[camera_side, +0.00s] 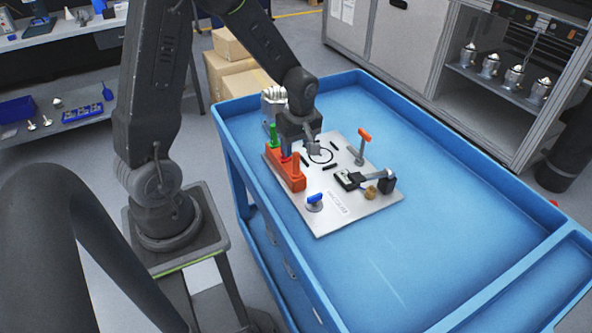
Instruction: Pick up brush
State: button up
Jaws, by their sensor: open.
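My gripper (314,146) points down over the back left part of a light grey board (325,212) lying on a blue cart. Its fingers are small and partly merged with my wrist in this view; it is open, and I see nothing held in it. Just left of it, an orange holder (291,180) on the board's left edge carries upright handles: a green one (273,135), an orange one (296,165) and a blue and red one (287,154) partly hidden by my wrist. I cannot tell which handle is the brush; no bristles show clearly.
On the board are an orange-topped T-shaped post (364,136), a black clamp-like fixture (350,180), a brass-coloured knob (370,192) and a blue-topped part (314,199). The cart's right side (450,215) is clear, within raised rims.

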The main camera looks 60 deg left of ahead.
aim_at(296, 154)
jog(key=f, duration=0.3)
jog(key=shift+s+d+f, duration=0.1)
jog(key=shift+s+f, duration=0.2)
jog(key=shift+f, duration=0.7)
jog(key=shift+c, duration=0.3)
grip_shut()
